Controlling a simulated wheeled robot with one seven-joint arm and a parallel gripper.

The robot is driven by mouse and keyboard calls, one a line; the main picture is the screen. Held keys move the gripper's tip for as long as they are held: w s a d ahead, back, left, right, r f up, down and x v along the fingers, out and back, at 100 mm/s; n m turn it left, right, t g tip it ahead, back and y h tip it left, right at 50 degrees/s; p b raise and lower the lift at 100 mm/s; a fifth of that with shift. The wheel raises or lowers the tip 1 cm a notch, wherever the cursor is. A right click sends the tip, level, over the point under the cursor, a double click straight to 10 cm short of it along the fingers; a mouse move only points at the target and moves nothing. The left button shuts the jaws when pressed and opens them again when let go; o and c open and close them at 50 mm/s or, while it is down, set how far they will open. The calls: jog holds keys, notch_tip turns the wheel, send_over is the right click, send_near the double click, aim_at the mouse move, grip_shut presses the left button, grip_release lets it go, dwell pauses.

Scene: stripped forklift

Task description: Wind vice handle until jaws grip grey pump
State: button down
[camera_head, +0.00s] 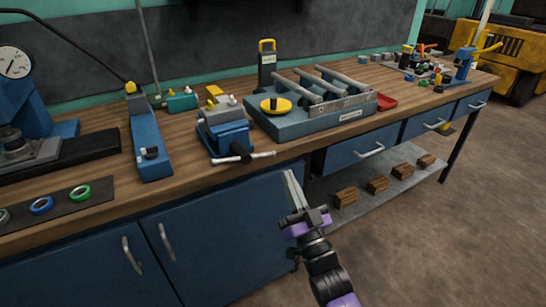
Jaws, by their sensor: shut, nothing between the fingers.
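A blue vice (228,138) with grey jaws stands at the front of the wooden bench. Its handle, a pale bar (245,158) through a dark screw end, lies roughly level and sticks out over the bench's front edge. A small grey block with yellow and pale parts (217,106) sits at the vice's top; it may be the grey pump. I cannot tell whether the jaws touch it. My gripper (292,188) is shut and empty, in front of the bench, below and right of the handle and apart from it.
A blue-grey fixture with several rods and a yellow knob (276,105) stands right of the vice. A long blue tool (149,145) stands left of it. Blue cabinet doors (210,225) and drawers (355,149) front the bench (95,197). The floor (450,240) at right is clear.

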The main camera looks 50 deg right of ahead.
aim_at(267, 155)
jog(key=w+d, duration=0.1)
jog(key=w, duration=0.1)
jog(key=w+d+r, duration=0.1)
jog(key=w, duration=0.2)
jog(key=w+d+r, duration=0.1)
jog(key=w, duration=0.2)
jog(key=shift+w+d+r+p, duration=0.2)
jog(key=shift+d+p, duration=0.1)
jog(key=shift+p, duration=0.05)
jog(key=shift+w+f, duration=0.15)
jog(key=shift+f, duration=0.4)
jog(key=shift+a, duration=0.1)
jog(key=shift+w+a+f+b, duration=0.1)
jog(key=shift+f+b, duration=0.75)
jog(key=shift+b, duration=0.1)
jog(key=shift+r, duration=0.1)
